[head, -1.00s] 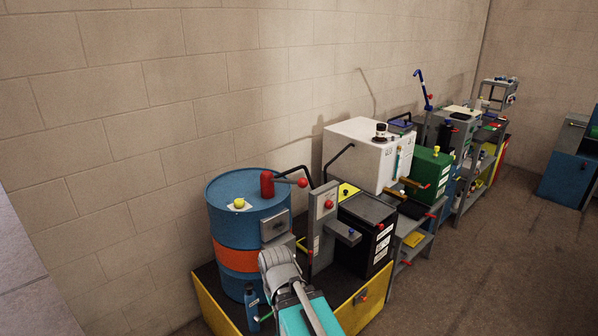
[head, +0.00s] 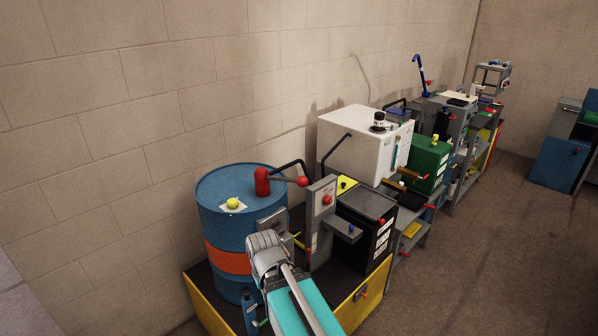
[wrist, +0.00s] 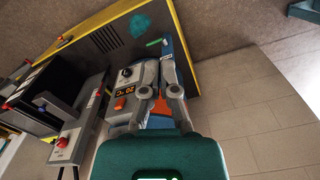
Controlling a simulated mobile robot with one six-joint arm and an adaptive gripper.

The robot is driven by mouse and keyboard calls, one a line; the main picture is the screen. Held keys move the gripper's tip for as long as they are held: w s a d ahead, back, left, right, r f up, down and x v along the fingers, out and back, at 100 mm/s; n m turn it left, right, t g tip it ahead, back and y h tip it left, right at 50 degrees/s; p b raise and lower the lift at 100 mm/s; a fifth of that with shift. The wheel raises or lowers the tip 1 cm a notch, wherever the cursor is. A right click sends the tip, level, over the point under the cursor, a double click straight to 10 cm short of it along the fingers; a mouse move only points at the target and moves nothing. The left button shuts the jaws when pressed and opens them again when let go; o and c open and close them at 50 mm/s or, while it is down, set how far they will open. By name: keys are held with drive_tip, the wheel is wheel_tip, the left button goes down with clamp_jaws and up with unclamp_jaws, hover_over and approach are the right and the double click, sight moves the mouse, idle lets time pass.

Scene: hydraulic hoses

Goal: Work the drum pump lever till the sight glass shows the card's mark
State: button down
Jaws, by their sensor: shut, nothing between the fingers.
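The blue drum (head: 221,190) with an orange band stands in the head view. A red pump body (head: 262,181) is on its top, with a lever ending in a red ball (head: 303,181). The white tank (head: 345,148) behind has a narrow vertical teal strip (head: 396,156), perhaps the sight glass; its level is too small to read. I cannot make out the card. My gripper (wrist: 160,78) is shut and empty in the wrist view, close to a grey box with a "20 °C" display (wrist: 129,91). In the head view my wrist hides its fingertips, in front of the drum and below the lever.
A grey post with a red button (head: 326,200) stands right of the drum. A black box (head: 366,225) is beside it. Open floor (head: 480,260) lies to the right.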

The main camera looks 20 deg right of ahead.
drive_tip(key=shift+r, duration=0.1)
drive_tip(key=w+d+r+m+h+p, duration=0.3)
drive_tip(key=w+r+p, duration=0.4)
drive_tip(key=r, duration=0.3)
drive_tip(key=w+d+r+m+t+h+p, duration=0.1)
drive_tip(key=w+d+r+m+h+p, duration=0.2)
drive_tip(key=w+d+r+m+p, duration=0.2)
drive_tip(key=w+d+r+m+t+h+p, duration=0.1)
drive_tip(key=w+d+r+m+h+p, duration=0.3)
drive_tip(key=w+r+p, duration=0.7)
wheel_tip(320, 180, up, 4)
drive_tip(key=shift+w+d+f+m, duration=0.1)
drive_tip(key=shift+w+d+m, duration=0.1)
drive_tip(key=shift+w+m, duration=0.45)
drive_tip(key=shift+w, duration=0.15)
drive_tip(key=b, duration=0.7)
hover_over(298, 180)
wheel_tip(298, 180, down, 7)
drive_tip(key=shift+f+b, duration=1.5)
drive_tip(key=shift+b, duration=0.1)
